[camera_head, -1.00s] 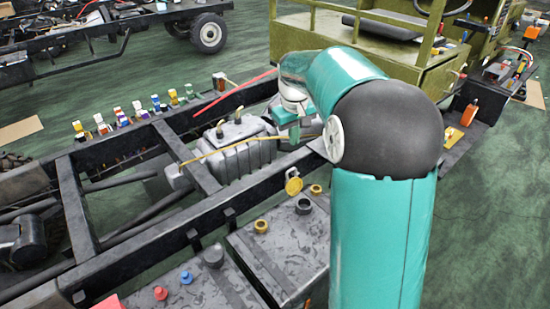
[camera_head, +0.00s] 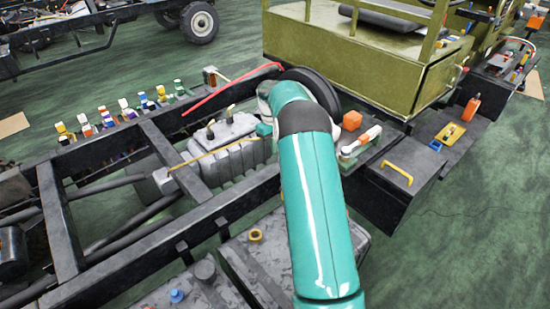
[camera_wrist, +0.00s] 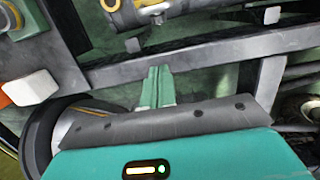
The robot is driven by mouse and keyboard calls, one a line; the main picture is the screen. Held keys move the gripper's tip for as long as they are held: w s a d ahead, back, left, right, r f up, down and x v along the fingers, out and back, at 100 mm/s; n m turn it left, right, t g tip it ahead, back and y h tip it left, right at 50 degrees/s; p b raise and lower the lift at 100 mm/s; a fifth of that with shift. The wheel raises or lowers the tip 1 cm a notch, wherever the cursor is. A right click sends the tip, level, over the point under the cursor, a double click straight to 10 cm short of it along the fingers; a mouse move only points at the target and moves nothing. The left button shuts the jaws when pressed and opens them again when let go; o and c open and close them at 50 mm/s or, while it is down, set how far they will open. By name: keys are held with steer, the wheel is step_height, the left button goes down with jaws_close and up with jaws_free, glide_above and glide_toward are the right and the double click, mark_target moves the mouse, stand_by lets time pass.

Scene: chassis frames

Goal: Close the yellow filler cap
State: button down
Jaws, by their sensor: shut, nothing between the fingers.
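The yellow filler cap is not visible in the head view; my teal arm covers the area where it stood. A yellow filler ring (camera_head: 255,236) shows on top of the dark grey tank (camera_head: 244,262), left of my arm. My gripper is mostly hidden behind my arm in the head view; a small teal part (camera_head: 264,130) shows beside the grey ribbed unit. In the wrist view my gripper (camera_wrist: 154,72) has its green fingers together with nothing between them. A yellow ring-like part (camera_wrist: 110,4) shows at the top there; I cannot tell whether it is the cap.
Black chassis rails (camera_head: 180,163) surround the grey ribbed unit (camera_head: 228,150). A yellow handle (camera_head: 397,172) sits on a dark box at right. An olive cab (camera_head: 365,50) stands behind. Green floor at lower right is clear.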

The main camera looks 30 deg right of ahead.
step_height(320, 180, down, 10)
steer(key=s, duration=0.2)
steer(key=shift+s+d+r, duration=0.1)
steer(key=shift+s+r, duration=0.55)
steer(key=shift+s, duration=0.2)
steer(key=shift+s+d+r, duration=0.1)
steer(key=shift+s+r, duration=0.55)
steer(key=shift+s, duration=0.15)
steer(key=shift+d, duration=0.1)
steer(key=shift+s+r, duration=0.15)
steer(key=shift+s, duration=0.1)
